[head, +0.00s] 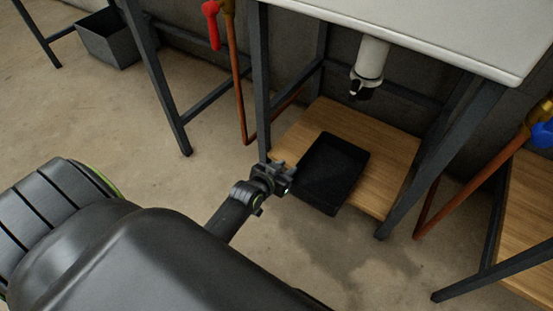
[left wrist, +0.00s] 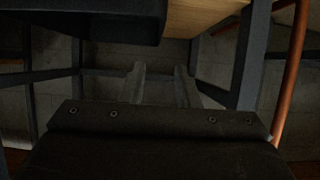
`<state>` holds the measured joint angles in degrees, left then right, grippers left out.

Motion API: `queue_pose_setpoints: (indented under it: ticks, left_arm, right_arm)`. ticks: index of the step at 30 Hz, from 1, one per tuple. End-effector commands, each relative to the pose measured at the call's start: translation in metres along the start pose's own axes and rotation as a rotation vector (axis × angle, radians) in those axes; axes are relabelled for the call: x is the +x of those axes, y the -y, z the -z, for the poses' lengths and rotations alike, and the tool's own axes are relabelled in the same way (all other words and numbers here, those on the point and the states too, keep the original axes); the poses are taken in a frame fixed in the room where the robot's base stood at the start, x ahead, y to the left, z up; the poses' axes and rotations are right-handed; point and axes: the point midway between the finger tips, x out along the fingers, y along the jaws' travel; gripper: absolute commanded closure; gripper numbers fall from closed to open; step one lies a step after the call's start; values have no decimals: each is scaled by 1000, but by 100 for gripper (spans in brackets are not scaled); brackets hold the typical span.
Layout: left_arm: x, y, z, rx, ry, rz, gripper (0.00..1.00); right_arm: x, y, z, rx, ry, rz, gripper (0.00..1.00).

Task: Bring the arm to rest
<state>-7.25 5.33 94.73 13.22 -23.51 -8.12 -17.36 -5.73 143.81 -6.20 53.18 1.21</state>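My left gripper (head: 287,172) is near the left edge of a black tray (head: 333,172), at the front left of a low wooden shelf. In the left wrist view my left gripper's two fingers (left wrist: 160,72) stand apart, with only grey wall seen between them. The dark tray (left wrist: 85,22) fills the top left of that view, beyond the fingertips. Whether the gripper touches the tray I cannot tell. My right gripper is not in view.
The wooden shelf (head: 390,150) sits between dark metal legs under a white top (head: 430,30). A white drain pipe (head: 370,62) hangs above the tray. Copper pipes with a red valve (head: 212,22) and a blue valve (head: 542,133) flank the bay. A grey bin (head: 108,38) stands far left.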

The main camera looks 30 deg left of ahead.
Motion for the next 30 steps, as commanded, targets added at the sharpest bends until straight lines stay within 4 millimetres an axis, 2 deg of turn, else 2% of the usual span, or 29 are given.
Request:
queue_pose_setpoints:
  ticks: [1, 3, 7, 12, 20, 23, 26, 27, 29, 30]
  left_arm:
    - [-14, 0, 4, -3, 1, 0, 71]
    - [-26, 0, 4, -1, 0, 0, 71]
    - [-41, 0, 2, -2, -2, 0, 71]
    - [-49, 0, 1, -1, -3, 0, 71]
    - [-50, 0, 6, 0, -17, 2, 71]
    - [-58, 1, 32, 4, -103, 19, 71]
    - [-78, 4, 85, 12, -280, 49, 71]
    - [-91, 4, 111, 19, -372, 63, 71]
    - [-114, 4, 151, 26, -518, 82, 71]
    - [-133, 4, 176, 31, -616, 92, 71]
  right_arm:
    - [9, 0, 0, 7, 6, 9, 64]
    - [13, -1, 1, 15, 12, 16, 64]
    - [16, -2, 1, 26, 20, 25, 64]
    - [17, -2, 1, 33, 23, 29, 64]
    - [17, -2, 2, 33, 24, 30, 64]
    - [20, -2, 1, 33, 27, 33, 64]
    - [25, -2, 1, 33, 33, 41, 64]
    - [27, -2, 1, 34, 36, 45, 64]
    - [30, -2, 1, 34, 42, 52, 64]
    - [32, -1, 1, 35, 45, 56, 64]
